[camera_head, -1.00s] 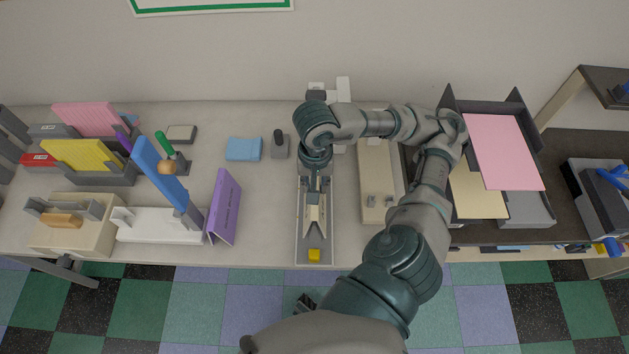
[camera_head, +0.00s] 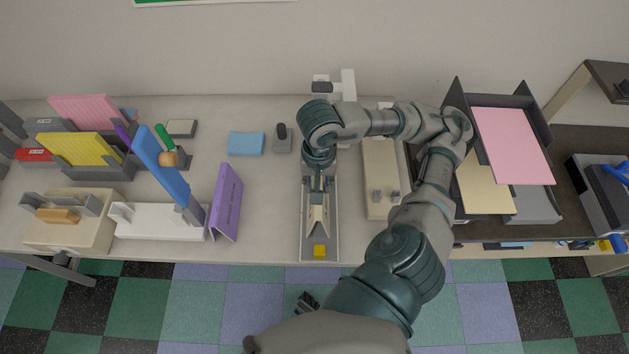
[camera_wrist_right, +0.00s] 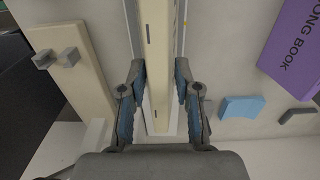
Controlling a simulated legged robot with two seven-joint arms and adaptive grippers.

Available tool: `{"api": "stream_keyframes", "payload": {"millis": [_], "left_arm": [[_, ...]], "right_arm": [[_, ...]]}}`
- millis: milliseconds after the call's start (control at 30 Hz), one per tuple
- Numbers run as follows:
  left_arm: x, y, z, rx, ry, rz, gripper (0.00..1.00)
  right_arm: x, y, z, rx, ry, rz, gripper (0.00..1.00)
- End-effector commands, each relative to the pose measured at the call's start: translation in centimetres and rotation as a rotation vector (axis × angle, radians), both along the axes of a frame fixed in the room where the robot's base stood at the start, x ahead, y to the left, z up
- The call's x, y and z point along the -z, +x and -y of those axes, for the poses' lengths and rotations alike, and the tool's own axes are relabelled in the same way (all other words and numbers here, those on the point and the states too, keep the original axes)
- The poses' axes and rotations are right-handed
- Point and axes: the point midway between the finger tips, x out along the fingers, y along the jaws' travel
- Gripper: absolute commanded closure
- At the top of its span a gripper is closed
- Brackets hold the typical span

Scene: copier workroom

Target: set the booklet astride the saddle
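A cream booklet (camera_head: 318,219), its folded spine up with two dark staple marks, lies lengthwise along the narrow grey saddle base (camera_head: 333,232) at mid-table. It looks astride the ridge, but my gripper and arm hide its far part. It also shows in the right wrist view (camera_wrist_right: 156,70). My right gripper (camera_head: 319,184) reaches down over it. In the wrist view its two fingers (camera_wrist_right: 158,105) stand on either side of the booklet, with visible gaps, holding nothing.
A purple song book (camera_head: 225,203) stands tented to the left. A cream block with grey posts (camera_head: 381,155) is close on the right. A dark tray holds pink paper (camera_head: 512,145) farther right.

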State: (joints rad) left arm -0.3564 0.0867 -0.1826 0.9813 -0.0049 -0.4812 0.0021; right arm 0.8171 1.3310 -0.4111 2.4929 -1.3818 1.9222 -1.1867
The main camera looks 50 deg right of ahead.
Motion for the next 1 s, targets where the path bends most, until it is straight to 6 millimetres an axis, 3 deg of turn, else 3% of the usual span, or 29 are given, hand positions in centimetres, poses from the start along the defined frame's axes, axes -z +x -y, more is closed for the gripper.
{"api": "stream_keyframes", "payload": {"millis": [33,100,467,1000], "left_arm": [[0.1,-0.2,0.1,0.000,-0.001,-0.002,0.60],[0.0,-0.2,0.1,0.000,-0.001,-0.002,0.60],[0.0,-0.1,0.2,0.000,-0.001,-0.001,0.60],[0.0,0.0,0.0,0.001,-0.003,-0.003,0.60]], "right_arm": [[0.1,0.0,0.0,0.000,0.001,0.000,0.52],[0.0,0.0,0.0,0.000,0.001,0.000,0.43],[-0.4,0.0,0.1,0.002,0.000,0.001,0.43],[-5.5,0.6,-0.6,-0.001,-0.004,0.001,0.43]]}}
